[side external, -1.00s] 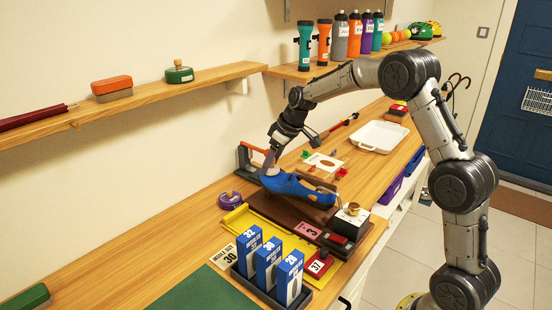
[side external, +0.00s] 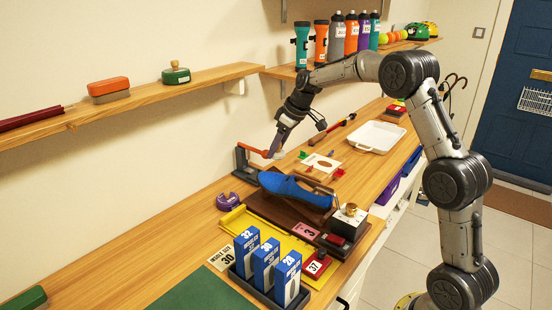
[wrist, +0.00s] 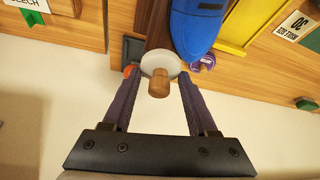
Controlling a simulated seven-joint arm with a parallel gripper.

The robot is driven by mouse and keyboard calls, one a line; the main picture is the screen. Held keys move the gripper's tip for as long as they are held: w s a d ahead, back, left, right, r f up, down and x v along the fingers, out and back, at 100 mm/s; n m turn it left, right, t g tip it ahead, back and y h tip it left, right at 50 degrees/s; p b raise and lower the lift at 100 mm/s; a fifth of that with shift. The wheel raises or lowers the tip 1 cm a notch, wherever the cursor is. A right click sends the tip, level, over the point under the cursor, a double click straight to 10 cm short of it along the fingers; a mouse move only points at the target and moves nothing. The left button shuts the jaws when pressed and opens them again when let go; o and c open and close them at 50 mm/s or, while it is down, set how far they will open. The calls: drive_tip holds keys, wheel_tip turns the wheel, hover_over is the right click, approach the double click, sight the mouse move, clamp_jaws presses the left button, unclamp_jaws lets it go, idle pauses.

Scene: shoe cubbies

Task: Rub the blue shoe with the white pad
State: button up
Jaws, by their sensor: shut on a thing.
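The blue shoe (side external: 296,189) lies on a dark brown board in the side view. Part of its blue surface (wrist: 196,28) shows at the top of the wrist view. My gripper (side external: 277,147) is shut on the white pad (side external: 278,155), above and behind the shoe and apart from it in the side view. In the wrist view the pad is a round white disc (wrist: 160,58) with a wooden knob (wrist: 159,83), between the fingers of my gripper (wrist: 159,76). The pad's underside is hidden.
A dark stand with an orange bar (side external: 245,162) is close beside the gripper. A purple tape roll (side external: 228,201) lies left of the shoe. Blue boxes (side external: 267,262) stand in a tray in front. A white tray (side external: 376,137) is farther back. A wall shelf (side external: 150,96) runs along the left.

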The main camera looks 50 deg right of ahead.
drive_tip(key=shift+r, duration=2.45)
